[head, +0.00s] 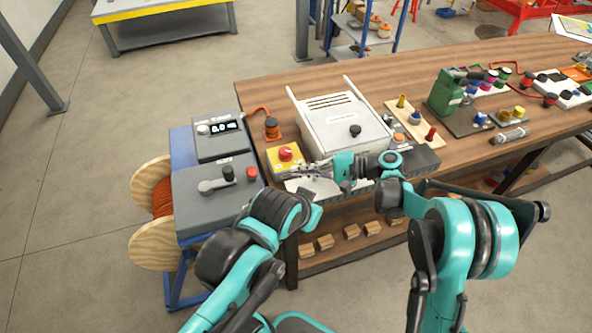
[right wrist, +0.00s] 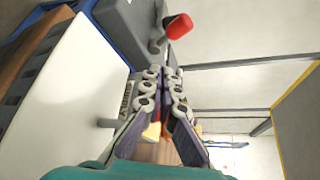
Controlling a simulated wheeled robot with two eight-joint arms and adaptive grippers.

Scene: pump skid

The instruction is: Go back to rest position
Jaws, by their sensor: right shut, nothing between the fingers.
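My right gripper (head: 292,174) reaches in from the right in the head view, level and pointing left. It is in front of the white sloped cabinet and close to the yellow box (head: 277,163) with a red push button (head: 285,154). I cannot tell whether it touches the box. In the right wrist view the fingertips of the right gripper (right wrist: 166,72) meet with nothing held between them. My left arm comes in from the lower left with its elbow bent. Its gripper does not show.
A wooden bench (head: 262,93) carries the white cabinet (head: 345,125), a green block (head: 446,92) and several small parts. A grey control box (head: 215,190) with a lever and a display stands left, beside a wooden cable reel (head: 150,245). Floor at far left is clear.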

